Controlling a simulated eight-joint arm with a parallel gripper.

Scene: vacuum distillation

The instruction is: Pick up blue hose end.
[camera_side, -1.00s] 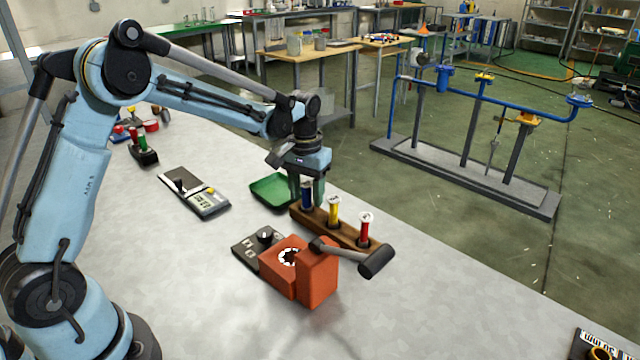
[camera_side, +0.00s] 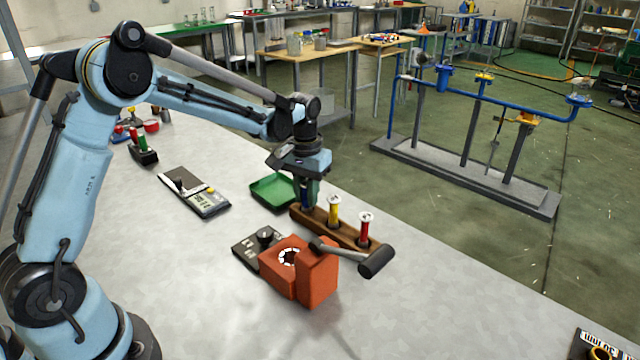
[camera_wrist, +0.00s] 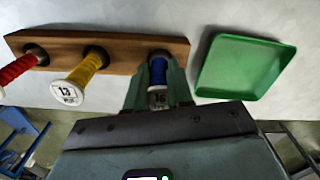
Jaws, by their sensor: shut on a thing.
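The blue hose end (camera_wrist: 158,73) stands in the hole at one end of the wooden rack (camera_wrist: 118,53), with a white cap marked 16 partly visible. My gripper (camera_wrist: 156,88) is shut on it, with one green finger on each side. In the side view my gripper (camera_side: 309,192) is over the left end of the wooden rack (camera_side: 345,236), and its fingers hide most of the blue hose end (camera_side: 305,199). The wrist view shows the blue hose end still in the rack.
A yellow hose end (camera_side: 334,212) and a red one (camera_side: 365,230) stand in the same rack. A green tray (camera_side: 272,191) lies beside it. An orange block device (camera_side: 300,272) and a hammer-like tool (camera_side: 372,262) are in front. A meter (camera_side: 208,204) lies left.

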